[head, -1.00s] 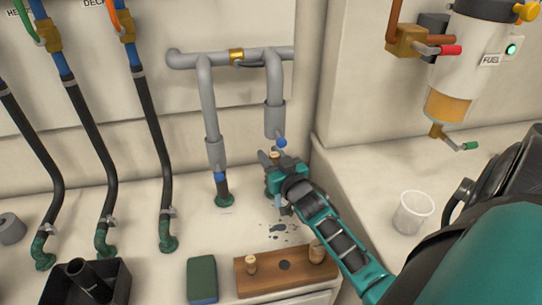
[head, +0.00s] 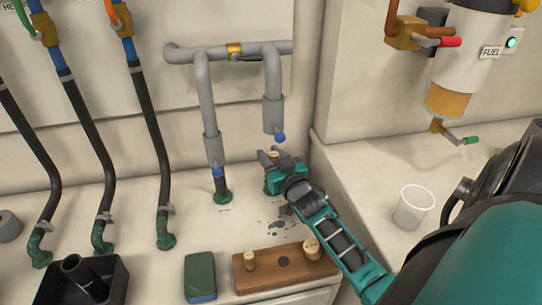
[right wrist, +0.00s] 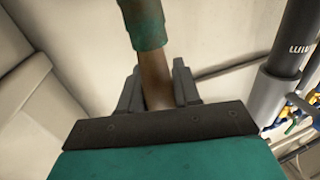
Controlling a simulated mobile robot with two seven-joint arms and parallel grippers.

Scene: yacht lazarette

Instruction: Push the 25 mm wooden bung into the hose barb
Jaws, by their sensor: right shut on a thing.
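My right gripper (head: 272,163) is shut on a wooden bung (head: 274,154), low beside the wall under the right grey pipe. In the right wrist view the brown bung (right wrist: 154,80) stands between the fingers. Its far end meets or overlaps the rim of a green fitting (right wrist: 146,24), which looks like the hose barb. I cannot tell how deep the bung sits in it. In the head view the gripper hides the barb. My left gripper is not in view.
A green sponge (head: 200,275), a black tray (head: 118,285) and a white cup (head: 413,206) stand nearby. Dark wet spots (head: 282,225) lie before the gripper. Hoses rise at left.

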